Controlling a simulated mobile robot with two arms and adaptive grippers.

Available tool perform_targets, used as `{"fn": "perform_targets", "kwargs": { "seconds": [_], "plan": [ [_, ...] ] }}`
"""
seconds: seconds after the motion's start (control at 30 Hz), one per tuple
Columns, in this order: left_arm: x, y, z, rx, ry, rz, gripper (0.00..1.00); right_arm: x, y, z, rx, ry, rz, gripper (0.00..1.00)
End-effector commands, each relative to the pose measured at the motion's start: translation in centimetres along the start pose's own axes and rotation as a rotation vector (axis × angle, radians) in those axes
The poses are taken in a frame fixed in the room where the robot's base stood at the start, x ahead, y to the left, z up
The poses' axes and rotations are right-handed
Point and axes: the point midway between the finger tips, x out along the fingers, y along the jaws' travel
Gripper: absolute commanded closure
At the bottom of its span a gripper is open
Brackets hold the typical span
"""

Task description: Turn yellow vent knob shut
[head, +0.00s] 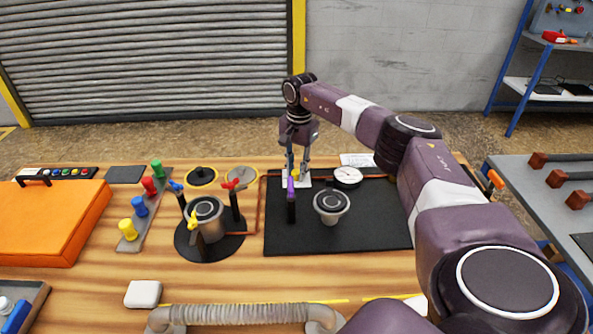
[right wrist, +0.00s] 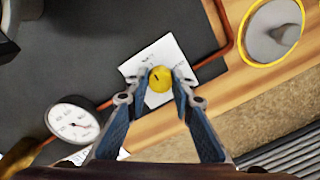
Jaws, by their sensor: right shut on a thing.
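The yellow vent knob (right wrist: 159,79) is a small round yellow knob with a dark mark, set over a white paper label (right wrist: 172,58) in the right wrist view. In the head view only a bit of the knob (head: 295,176) shows, behind a purple-topped handle. My right gripper (right wrist: 161,88) is shut on the knob, one finger on each side; in the head view the gripper (head: 297,172) points down at the back of the black mat. The label's writing is too blurred to read. My left gripper is not in view.
A purple-handled valve (head: 291,201) stands just in front of the knob. A dial gauge (head: 347,177) and a grey round-topped fitting (head: 331,203) are to its right. A copper pipe (head: 264,190) runs beside the mat. A metal pot (head: 207,220) with colored handles stands left.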

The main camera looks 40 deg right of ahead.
Motion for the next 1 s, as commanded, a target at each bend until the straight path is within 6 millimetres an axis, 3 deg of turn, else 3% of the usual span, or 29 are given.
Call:
{"fn": "perform_targets", "kwargs": {
  "seconds": [0.57,0.6,0.73,1.0],
  "plan": [
    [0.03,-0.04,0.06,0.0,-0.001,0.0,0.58,-0.24,-0.15,-0.12,-0.032,0.001,-0.006,1.0],
    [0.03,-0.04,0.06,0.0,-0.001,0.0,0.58,-0.24,-0.15,-0.12,-0.032,0.001,-0.006,0.76],
    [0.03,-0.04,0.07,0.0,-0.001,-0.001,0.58,-0.2,-0.12,-0.09,-0.032,0.0,-0.005,0.61],
    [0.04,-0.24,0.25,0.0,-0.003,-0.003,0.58,-0.12,-0.04,-0.04,-0.032,-0.001,-0.002,0.6]
  ]
}}
